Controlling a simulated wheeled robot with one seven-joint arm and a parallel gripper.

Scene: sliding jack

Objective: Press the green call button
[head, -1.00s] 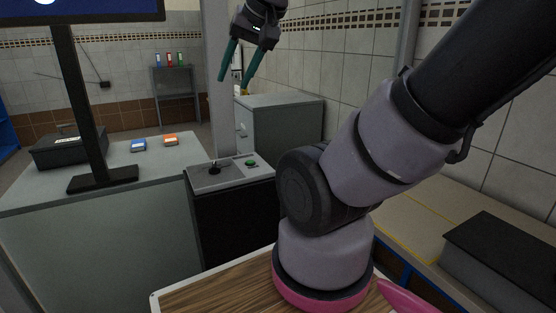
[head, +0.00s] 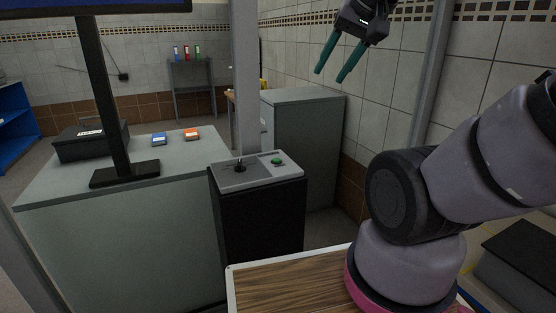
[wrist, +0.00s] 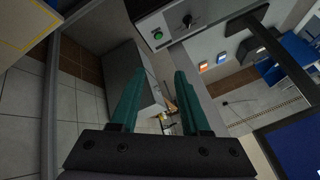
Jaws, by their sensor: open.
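The green call button (head: 277,160) sits on the right part of a grey-topped control box (head: 262,176) with a dark body. A black joystick (head: 239,166) stands left of the button on the same panel. My gripper (head: 330,76) has teal fingers, open and empty, high up and right of the button in the head view. In the wrist view the button (wrist: 158,35) shows near the top, beyond and above the open fingertips (wrist: 155,72). Nothing touches the button.
A grey counter (head: 185,160) left of the box carries a monitor on a stand (head: 122,172), a black case (head: 85,142) and small blue and orange boxes. A metal post (head: 244,80) rises behind the box. A grey cabinet (head: 310,150) stands behind right.

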